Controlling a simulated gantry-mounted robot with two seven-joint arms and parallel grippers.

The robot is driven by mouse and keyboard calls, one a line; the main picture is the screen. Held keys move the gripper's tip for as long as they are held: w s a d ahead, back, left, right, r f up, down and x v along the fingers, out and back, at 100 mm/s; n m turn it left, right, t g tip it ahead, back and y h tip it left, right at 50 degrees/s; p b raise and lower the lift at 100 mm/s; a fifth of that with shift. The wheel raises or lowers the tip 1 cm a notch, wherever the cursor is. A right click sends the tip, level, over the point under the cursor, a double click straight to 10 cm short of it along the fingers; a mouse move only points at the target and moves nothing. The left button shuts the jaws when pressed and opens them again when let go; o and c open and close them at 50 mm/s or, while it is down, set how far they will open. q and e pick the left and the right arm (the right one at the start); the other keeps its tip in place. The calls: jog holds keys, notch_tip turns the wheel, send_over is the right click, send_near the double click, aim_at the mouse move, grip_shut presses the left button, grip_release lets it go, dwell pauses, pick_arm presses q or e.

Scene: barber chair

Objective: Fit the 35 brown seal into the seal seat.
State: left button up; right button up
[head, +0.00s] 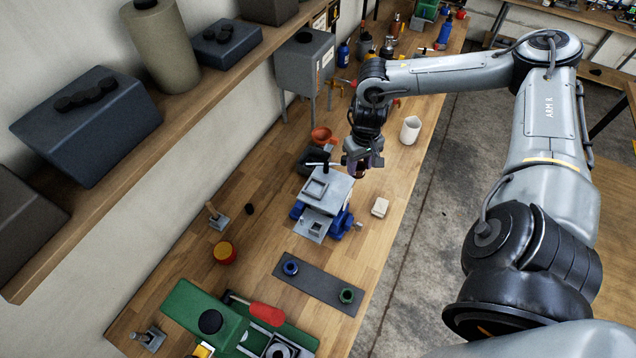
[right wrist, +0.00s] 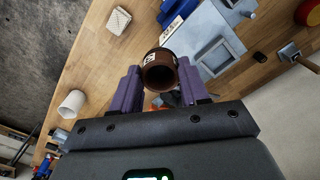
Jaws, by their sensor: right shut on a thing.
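My right gripper (head: 362,158) is shut on the brown seal (right wrist: 159,74), held above the bench. In the right wrist view the seal is a short brown ring with a pale printed mark, its open end facing the camera, between the purple fingers of the right gripper (right wrist: 158,82). In the head view it is small and dark below the fingers. A grey metal block with a square recess (head: 318,189) sits on a blue vise (head: 341,224) just left of and below the gripper. I cannot tell which part is the seal seat. My left gripper is not in view.
A dark mat (head: 318,283) bears a blue ring (head: 290,267) and a green ring (head: 347,296). A white block (head: 380,207) and a white cup (head: 410,130) stand to the right. An orange funnel (head: 323,135) is behind. A shelf (head: 130,165) overhangs the left.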

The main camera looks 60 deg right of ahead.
jog(key=shift+w+d+r, duration=0.1)
jog(key=shift+w+r, duration=0.2)
jog(key=shift+r, duration=0.1)
jog(key=shift+w, duration=0.25)
jog(key=w+a+f+p, duration=0.1)
jog(key=w+f, duration=0.1)
jog(key=w, duration=0.1)
jog(key=w+a+f+p, duration=0.1)
jog(key=w+a+f, duration=0.1)
jog(key=w, duration=0.1)
jog(key=w+a+f+p, duration=0.1)
jog(key=w+a+f, duration=0.1)
jog(key=w, duration=0.2)
jog(key=shift+a+f, duration=0.1)
jog(key=shift+f, duration=0.1)
jog(key=shift+w+f, duration=0.15)
jog(key=shift+f, duration=0.1)
notch_tip(320, 180, down, 4)
jog(key=shift+r+b, duration=0.2)
jog(key=shift+b, duration=0.35)
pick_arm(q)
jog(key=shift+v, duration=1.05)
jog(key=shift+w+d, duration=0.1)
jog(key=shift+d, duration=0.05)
pick_arm(e)
jog(key=shift+f, duration=0.2)
jog(key=o, duration=1)
